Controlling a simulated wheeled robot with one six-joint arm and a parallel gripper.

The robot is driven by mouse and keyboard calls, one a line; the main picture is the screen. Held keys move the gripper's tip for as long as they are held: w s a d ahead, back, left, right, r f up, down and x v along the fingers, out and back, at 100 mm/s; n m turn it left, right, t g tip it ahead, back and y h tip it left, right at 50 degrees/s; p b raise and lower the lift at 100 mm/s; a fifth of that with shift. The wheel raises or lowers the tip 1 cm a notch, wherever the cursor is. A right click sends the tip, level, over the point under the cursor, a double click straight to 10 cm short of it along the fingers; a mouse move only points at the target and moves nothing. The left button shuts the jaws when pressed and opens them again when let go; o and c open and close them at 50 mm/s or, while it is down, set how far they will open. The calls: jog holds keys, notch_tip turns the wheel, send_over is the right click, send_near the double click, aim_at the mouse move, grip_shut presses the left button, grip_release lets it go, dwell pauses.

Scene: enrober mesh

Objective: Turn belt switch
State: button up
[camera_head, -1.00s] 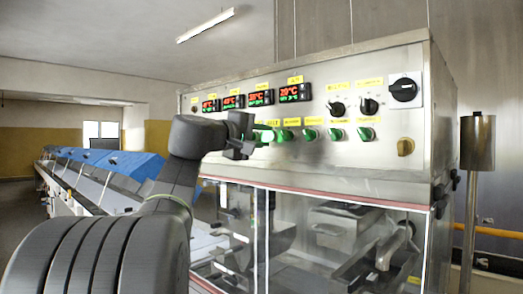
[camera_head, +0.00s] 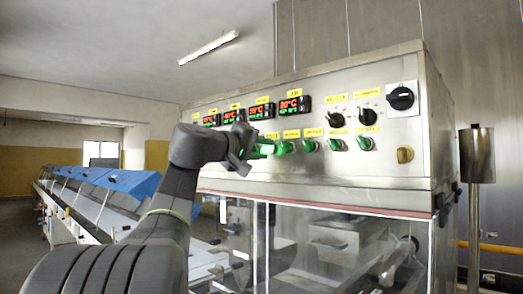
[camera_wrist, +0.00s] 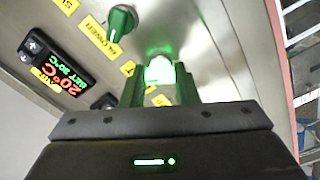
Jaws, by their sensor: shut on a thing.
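The belt switch (camera_head: 266,148) is a green knob at the left of a row of green knobs on the steel control panel. It glows bright green. In the wrist view the lit knob (camera_wrist: 160,69) sits between the two fingertips. My gripper (camera_head: 247,149) reaches the panel from the left and is shut on this knob. In the wrist view my gripper (camera_wrist: 160,84) has one finger on each side of it. The gripper hides part of the knob in the head view, and the knob's exact turn angle cannot be told.
Other green knobs (camera_head: 309,146) stand close to the right. Above are red and green temperature displays (camera_head: 295,104) and black knobs (camera_head: 367,116). Clear doors (camera_head: 330,245) lie below the panel. A blue-covered conveyor (camera_head: 110,185) runs back at the left.

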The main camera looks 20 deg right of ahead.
jog(key=shift+f, duration=0.1)
jog(key=o, duration=1)
jog(key=b+v, duration=0.2)
jog(key=v, duration=1.2)
jog(key=shift+w+d, duration=0.1)
jog(key=shift+d, duration=0.1)
jog(key=p+x, duration=0.2)
jog(key=x, duration=1.1)
jog(key=shift+w+d, duration=0.1)
jog(key=shift+d, duration=0.2)
jog(key=shift+a, duration=0.1)
